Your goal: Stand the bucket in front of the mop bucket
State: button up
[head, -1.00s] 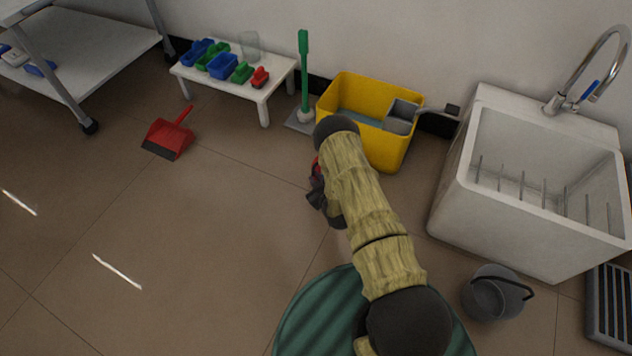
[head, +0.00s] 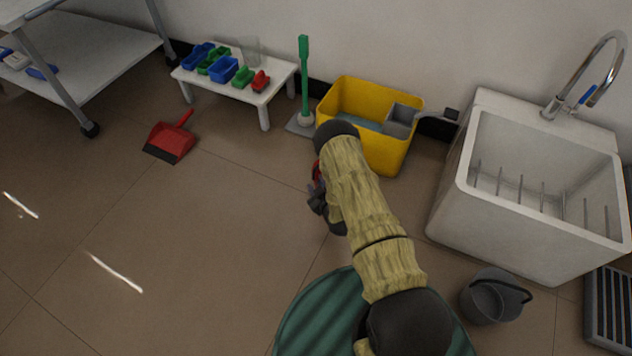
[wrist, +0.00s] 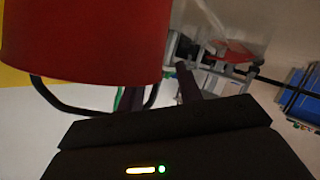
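The red bucket (wrist: 85,35) fills the upper left of the wrist view, very close, with its dark handle (wrist: 95,112) looping towards my gripper. In the head view only a red sliver of it (head: 316,172) shows beside my arm. My gripper (head: 318,203) is low beside that sliver, partly behind my arm. In the wrist view its dark fingers (wrist: 160,85) look apart, one partly behind the bucket; whether they grip it is unclear. The yellow mop bucket (head: 388,155) stands against the wall, behind my arm, with a grey wringer.
A white sink (head: 520,235) stands right of the mop bucket, with a grey bucket (head: 492,297) on the floor before it. A green-handled brush (head: 304,75), a low white table (head: 263,98) and a red dustpan (head: 170,143) are to the left.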

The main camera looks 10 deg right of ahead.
jog(key=p+v, duration=0.5)
jog(key=v, duration=0.5)
jog(key=shift+s+p, duration=0.3)
jog(key=shift+p, duration=0.1)
jog(key=shift+d+r, duration=0.15)
